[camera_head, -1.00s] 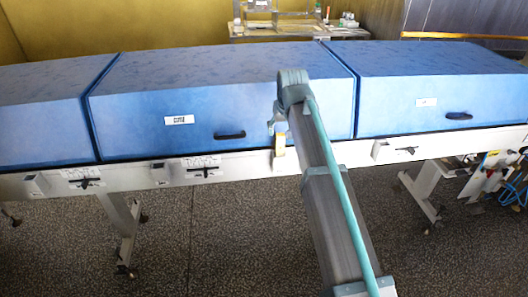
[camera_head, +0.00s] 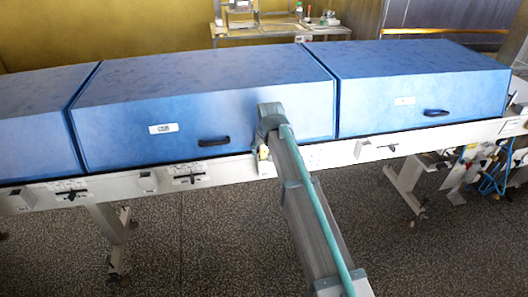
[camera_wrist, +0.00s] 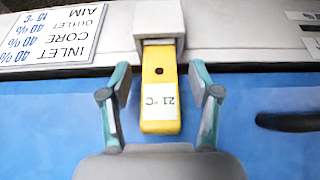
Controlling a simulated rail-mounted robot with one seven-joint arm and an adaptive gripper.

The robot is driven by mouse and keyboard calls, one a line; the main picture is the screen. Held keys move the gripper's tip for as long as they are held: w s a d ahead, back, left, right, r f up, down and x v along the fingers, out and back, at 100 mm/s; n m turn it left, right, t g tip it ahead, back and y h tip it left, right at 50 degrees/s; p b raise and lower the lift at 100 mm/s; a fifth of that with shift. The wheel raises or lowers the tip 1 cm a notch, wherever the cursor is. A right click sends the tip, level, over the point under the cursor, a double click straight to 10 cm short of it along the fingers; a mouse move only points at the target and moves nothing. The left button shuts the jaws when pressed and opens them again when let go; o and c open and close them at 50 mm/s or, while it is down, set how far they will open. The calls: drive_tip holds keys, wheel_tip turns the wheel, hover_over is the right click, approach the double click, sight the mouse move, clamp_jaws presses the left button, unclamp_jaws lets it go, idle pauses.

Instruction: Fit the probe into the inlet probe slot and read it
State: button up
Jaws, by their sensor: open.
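The yellow probe (camera_wrist: 160,108) shows in the wrist view with a dark dot and a white display that reads 21 °C, upside down. Its upper end in the picture meets a pale block (camera_wrist: 159,20) on the machine's rail; how deep it sits inside is hidden. My gripper (camera_wrist: 160,82) is open, with one finger on each side of the probe and a visible gap on both sides. In the head view my gripper (camera_head: 262,150) is at the rail below the middle blue cover, and a bit of yellow shows there.
A printed card (camera_wrist: 50,36) beside the block lists inlet, core and outlet percentages and an aim of 15 °C, upside down. Blue covers (camera_head: 200,100) with dark handles (camera_head: 214,141) stand above the pale rail (camera_head: 225,170). Slide controls (camera_head: 190,179) line the rail. The speckled floor in front is clear.

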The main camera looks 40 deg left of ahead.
drive_tip(key=shift+w+f, duration=0.1)
drive_tip(key=shift+f, duration=0.15)
clamp_jaws()
